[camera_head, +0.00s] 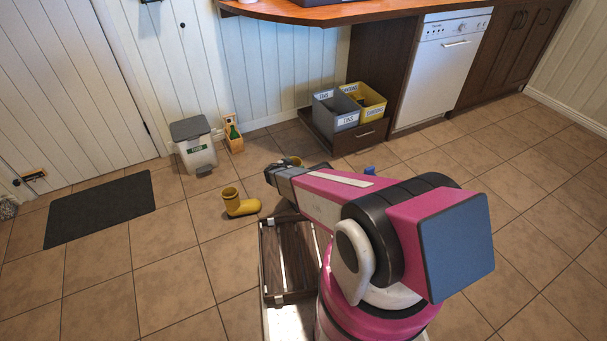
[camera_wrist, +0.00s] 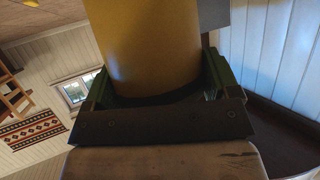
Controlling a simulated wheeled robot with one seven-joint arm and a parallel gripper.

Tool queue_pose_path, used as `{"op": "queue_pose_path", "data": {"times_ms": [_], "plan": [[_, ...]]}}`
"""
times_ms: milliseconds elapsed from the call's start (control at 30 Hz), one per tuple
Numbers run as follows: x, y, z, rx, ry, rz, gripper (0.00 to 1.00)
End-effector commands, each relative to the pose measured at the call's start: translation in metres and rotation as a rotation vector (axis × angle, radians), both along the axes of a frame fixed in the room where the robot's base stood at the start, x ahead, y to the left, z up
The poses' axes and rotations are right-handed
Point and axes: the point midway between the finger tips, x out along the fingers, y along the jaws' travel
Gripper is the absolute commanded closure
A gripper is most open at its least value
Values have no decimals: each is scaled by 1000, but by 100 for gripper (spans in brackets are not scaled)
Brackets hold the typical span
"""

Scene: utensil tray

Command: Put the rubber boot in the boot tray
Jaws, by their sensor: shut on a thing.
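A yellow rubber boot (camera_head: 238,204) stands on the tiles left of my arm in the head view. My gripper (camera_head: 279,167) is at the far end of my pink arm, above the floor. In the wrist view it is shut on a smooth yellow, rounded piece (camera_wrist: 150,45), which looks like the shaft of a second boot. A bit of yellow (camera_head: 297,161) shows beside the gripper in the head view; the rest is hidden. A flat dark mat (camera_head: 100,208), possibly the boot tray, lies by the door at left.
A slatted wooden crate (camera_head: 266,278) is beside my base. A lidded bin (camera_head: 193,146) and a small wooden box with a bottle (camera_head: 233,137) stand by the wall. Grey (camera_head: 335,112) and yellow (camera_head: 374,105) bins sit in a low drawer. Tiles between mat and standing boot are clear.

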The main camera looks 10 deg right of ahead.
Motion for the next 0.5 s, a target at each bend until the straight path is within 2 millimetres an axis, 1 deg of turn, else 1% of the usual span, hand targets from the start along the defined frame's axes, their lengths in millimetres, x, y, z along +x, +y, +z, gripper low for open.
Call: {"op": "queue_pose_path", "data": {"times_ms": [33,200,400,500], "plan": [[11,-3,-7,-1,0,-1,69],[43,-14,-28,0,0,-1,69],[77,-27,-49,0,0,0,69],[88,-33,-56,0,0,0,69]]}}
